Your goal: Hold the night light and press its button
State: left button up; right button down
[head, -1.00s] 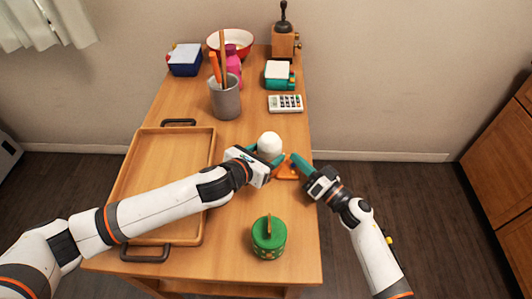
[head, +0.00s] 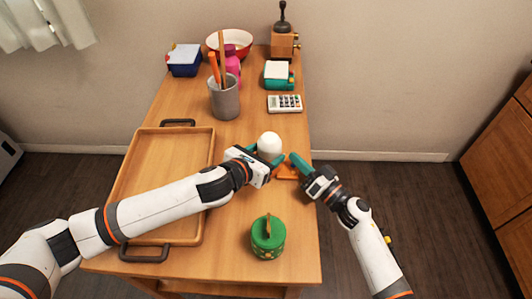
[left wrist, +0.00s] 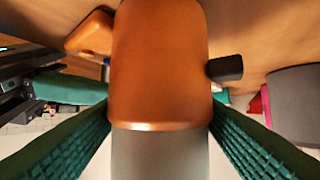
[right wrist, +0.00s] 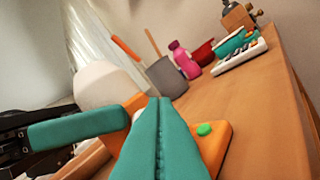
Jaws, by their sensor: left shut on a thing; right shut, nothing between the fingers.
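The night light has a white dome (head: 269,142) and an orange-brown body (left wrist: 160,65). My left gripper (head: 267,159) is shut around the body, one finger on each side in the left wrist view. A short dark stub (left wrist: 226,68) shows beside the body there. The dome also shows in the right wrist view (right wrist: 102,86). My right gripper (head: 296,159) is shut and empty, just right of the night light. An orange piece (right wrist: 222,143) with a green button (right wrist: 204,129) lies beyond its fingers; I cannot tell whether it belongs to the night light.
A wooden tray (head: 131,200) lies at left, a green lidded pot (head: 268,240) in front. A grey cup (head: 225,102) with utensils and a calculator (head: 285,103) stand behind. The table's right edge is close to my right gripper.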

jog(key=shift+s+a, duration=0.3)
jog(key=shift+a, duration=0.45)
dwell(0.7)
jog(key=shift+f, duration=0.1)
dwell(0.5)
jog(key=shift+d, duration=0.1)
jog(key=shift+d+f, duration=0.2)
jog(key=shift+d, duration=0.45)
jog(key=shift+w+d+r, duration=0.1)
jog(key=shift+d, duration=0.95)
jog(key=shift+d+r, duration=0.1)
jog(key=shift+d, duration=0.95)
jog(key=d, duration=0.5)
jog(key=shift+w+r, duration=0.1)
jog(key=shift+w, duration=0.05)
